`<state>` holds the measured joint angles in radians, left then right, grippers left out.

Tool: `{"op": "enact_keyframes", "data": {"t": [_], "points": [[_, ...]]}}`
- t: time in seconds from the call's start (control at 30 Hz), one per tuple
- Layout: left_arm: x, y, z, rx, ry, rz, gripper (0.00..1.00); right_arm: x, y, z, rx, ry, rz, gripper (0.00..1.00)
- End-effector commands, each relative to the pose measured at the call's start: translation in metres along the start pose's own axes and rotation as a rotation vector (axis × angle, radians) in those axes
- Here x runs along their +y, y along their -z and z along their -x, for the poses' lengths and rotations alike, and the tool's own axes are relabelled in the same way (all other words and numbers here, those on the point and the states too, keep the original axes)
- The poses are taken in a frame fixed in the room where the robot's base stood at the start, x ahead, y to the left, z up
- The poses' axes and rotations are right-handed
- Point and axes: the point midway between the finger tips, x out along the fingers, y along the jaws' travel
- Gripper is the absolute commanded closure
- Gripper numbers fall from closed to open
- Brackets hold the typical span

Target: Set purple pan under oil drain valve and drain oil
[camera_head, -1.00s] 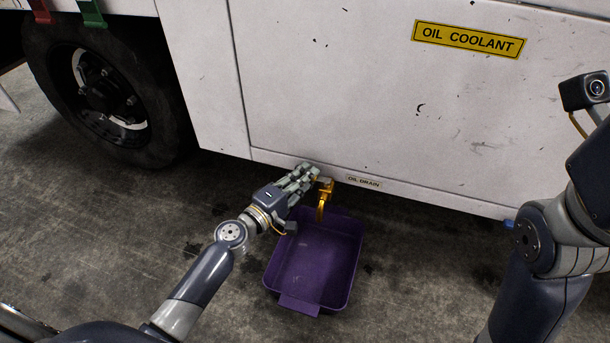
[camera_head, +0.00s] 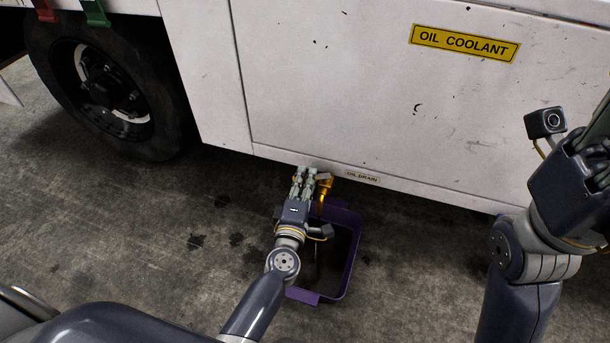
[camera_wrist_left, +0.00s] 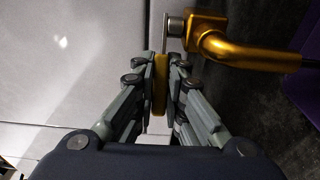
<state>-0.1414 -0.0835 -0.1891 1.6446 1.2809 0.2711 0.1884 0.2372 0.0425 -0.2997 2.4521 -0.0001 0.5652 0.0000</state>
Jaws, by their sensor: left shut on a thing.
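The purple pan (camera_head: 352,262) sits on the floor under the golden drain pipe (camera_head: 323,196), below the truck's side. Its inside looks dark, like oil, and my left arm covers its left part. My left gripper (camera_head: 307,172) is shut at the drain valve. In the left wrist view the fingers (camera_wrist_left: 161,70) clasp a yellow valve handle (camera_wrist_left: 160,92), with the golden pipe (camera_wrist_left: 225,45) just to the right. My right gripper (camera_head: 600,125) is at the right edge, cut off and away from the valve; its fingers are unclear.
The truck's white side panel (camera_head: 330,100) carries the "OIL DRAIN" label (camera_head: 362,176) and "OIL COOLANT" sign (camera_head: 465,43). A wheel (camera_head: 105,85) stands at the upper left. The floor (camera_head: 150,225) left of the pan is clear, with dark spots.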

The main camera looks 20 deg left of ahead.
Motion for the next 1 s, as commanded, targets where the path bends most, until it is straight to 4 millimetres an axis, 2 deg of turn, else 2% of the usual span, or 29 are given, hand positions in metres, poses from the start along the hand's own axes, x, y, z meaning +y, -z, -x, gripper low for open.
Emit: {"op": "enact_keyframes", "data": {"t": [0.47, 0.5, 0.57, 0.6, 1.0], "points": [[-0.001, -0.0003, 0.0012, 0.018, 0.001, 0.0, 1.0, 0.0, 0.0014, 0.0008, 0.0, -0.001, -0.001, 0.62], [-0.001, -0.0003, 0.0012, 0.018, 0.002, 0.0, 0.84, 0.0, 0.0012, 0.0008, -0.001, -0.001, -0.001, 0.62], [-0.001, -0.0003, 0.0011, 0.018, 0.001, 0.0, 0.71, 0.0, 0.0011, 0.0007, -0.002, 0.0, -0.001, 0.62], [-0.0009, -0.0003, 0.0011, 0.017, 0.001, 0.0, 0.68, -0.0001, 0.001, 0.0006, -0.002, 0.0, -0.001, 0.62], [-0.0008, -0.0005, 0.0054, 0.017, 0.001, 0.0, 0.68, -0.0003, 0.0022, -0.0004, 0.002, 0.004, 0.0, 0.62]]}}
